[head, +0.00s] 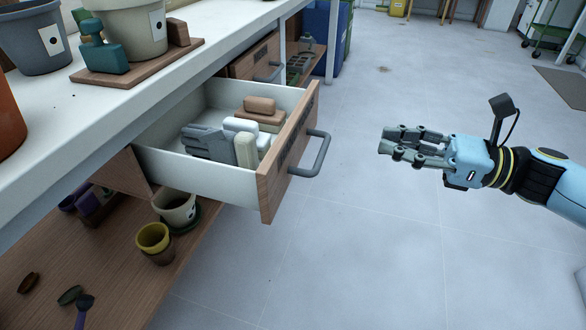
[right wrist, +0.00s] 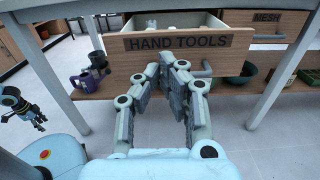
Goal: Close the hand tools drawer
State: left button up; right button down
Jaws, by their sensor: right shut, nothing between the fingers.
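The hand tools drawer (head: 268,187) stands pulled out from under the white bench in the head view. Its wooden front carries a grey bar handle (head: 320,156). In the right wrist view the front (right wrist: 230,63) reads "HAND TOOLS", and my fingers hide part of it. Grey gloves, pale blocks and brown blocks lie inside. My right gripper (head: 388,142) is shut and empty, to the right of the handle and apart from it, fingers pointing at the drawer. My left gripper (right wrist: 22,108) shows small at the left of the right wrist view; its jaw state is unclear.
Pots and a teal tool stand on the bench top (head: 190,72). A lower wooden shelf (head: 110,270) holds a yellow pot (head: 153,238) and other items. A drawer marked "MESH" (right wrist: 267,19) is beside the open one. White bench legs flank it.

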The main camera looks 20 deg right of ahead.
jog(key=f, duration=0.2)
jog(key=b, duration=0.2)
send_near(294, 130)
jog(key=x, duration=0.6)
jog(key=shift+w+f, duration=0.1)
pick_arm(q)
jog(key=shift+w+d+r, duration=0.1)
jog(key=shift+w+d, duration=0.15)
jog(key=shift+w, duration=0.5)
jog(key=shift+w+d+r, duration=0.1)
jog(key=shift+w+d, duration=0.1)
jog(key=shift+w, duration=0.5)
pick_arm(e)
jog(key=shift+w+a, duration=0.3)
jog(key=shift+a, duration=0.2)
